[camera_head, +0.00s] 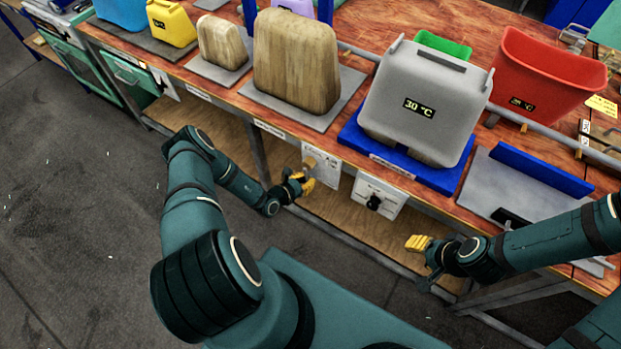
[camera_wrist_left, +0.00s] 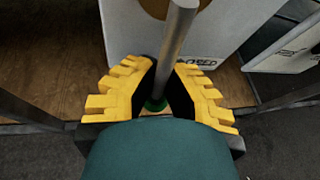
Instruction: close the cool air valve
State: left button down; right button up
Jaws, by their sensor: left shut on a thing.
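The white valve panel (camera_head: 322,168) is mounted under the table's front edge, with lettering too small to read in the head view. In the left wrist view the panel (camera_wrist_left: 125,30) shows lettering ending in "OSED", partly hidden. A grey metal lever (camera_wrist_left: 176,40) runs out from it. My left gripper (camera_head: 301,184) is at this panel. Its yellow fingers (camera_wrist_left: 157,90) are on either side of the lever and shut on it. My right gripper (camera_head: 420,246) hangs by the table's front edge at the right, apart from the panels; its jaw opening is unclear.
A second white panel (camera_head: 378,198) with a black knob is to the right. Above stand a grey 30 °C container (camera_head: 425,95) on a blue base, a red bin (camera_head: 545,75) and wood-textured blocks (camera_head: 295,62). A wooden lower shelf (camera_head: 340,215) lies below. The floor at left is clear.

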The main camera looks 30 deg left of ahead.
pick_arm(q)
jog(key=shift+a+m+y+p, duration=0.3)
jog(key=shift+a+y+p, duration=0.1)
jog(key=shift+p, duration=0.05)
jog(key=shift+a, duration=0.1)
jog(key=c, duration=1)
grip_release()
jog(key=shift+s, duration=0.1)
jog(key=v, duration=1.1)
jog(key=shift+s+r, duration=0.2)
jog(key=shift+s, duration=0.15)
